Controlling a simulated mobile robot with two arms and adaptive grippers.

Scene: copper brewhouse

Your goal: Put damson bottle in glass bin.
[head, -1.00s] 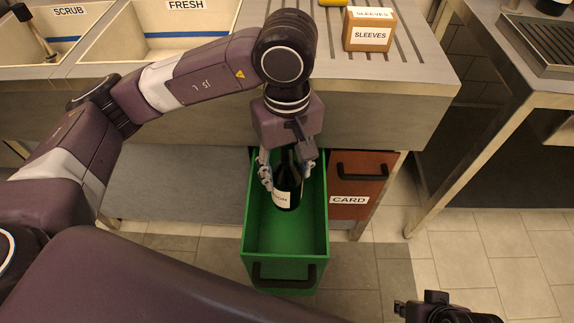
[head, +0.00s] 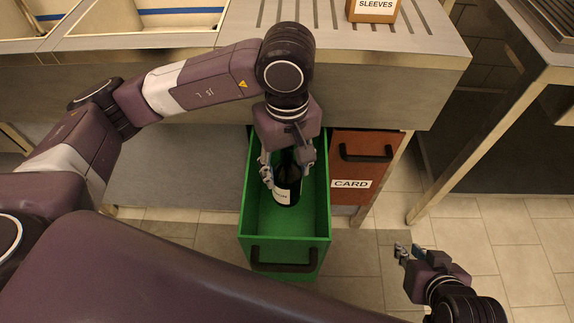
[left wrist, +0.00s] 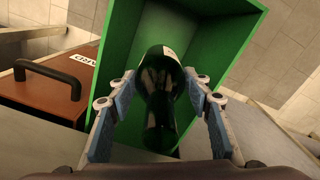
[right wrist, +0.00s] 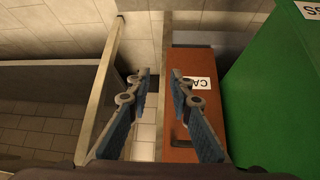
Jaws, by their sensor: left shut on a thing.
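The dark damson bottle (head: 287,185) with a white label is down inside the green glass bin (head: 285,236), a pulled-out drawer with a black handle. My left gripper (head: 288,170) is shut on the bottle, its fingers on either side. In the left wrist view the bottle (left wrist: 160,92) stands between the two blue-padded fingers, with the green bin (left wrist: 222,40) around and below it. Whether the bottle's base touches the bin floor I cannot tell. My right gripper (head: 405,254) is open and empty, low at the right; its fingers show apart in the right wrist view (right wrist: 158,85).
A red-brown CARD drawer (head: 345,165) with a black handle is beside the green bin. A SLEEVES box (head: 372,8) stands on the steel counter (head: 430,45) above. Two sinks are at the upper left. Tiled floor is clear at the right.

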